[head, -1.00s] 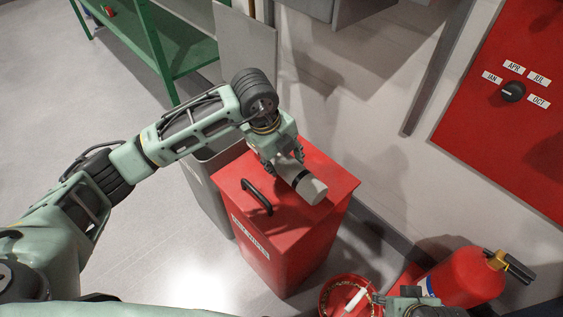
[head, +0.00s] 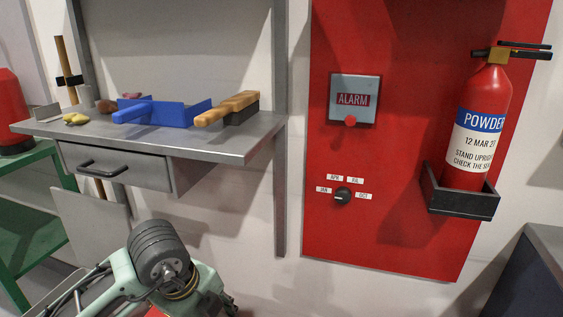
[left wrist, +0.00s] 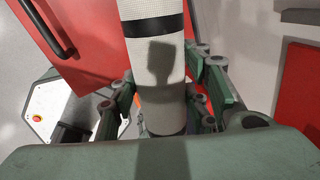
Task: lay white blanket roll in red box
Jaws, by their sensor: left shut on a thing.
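The white blanket roll (left wrist: 155,60), with a black band near its upper part, runs down the middle of the left wrist view. My left gripper (left wrist: 165,85) is shut on it, with fingers on both sides. The red box (left wrist: 95,50) is below and behind the roll in that view, its red lid with a dark handle (left wrist: 50,28) at the upper left. In the head view only my left arm shows at the bottom; the roll is hidden and almost all of the box is out of frame. My right gripper is not in view.
A grey wall bench (head: 225,142) holds a blue dustpan (head: 170,112) and a brush (head: 228,107) above my left arm. A red wall panel (head: 400,225) carries an alarm box (head: 354,92), a dial (head: 342,197) and a fire extinguisher (head: 480,130). A green shelf (head: 25,210) stands left.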

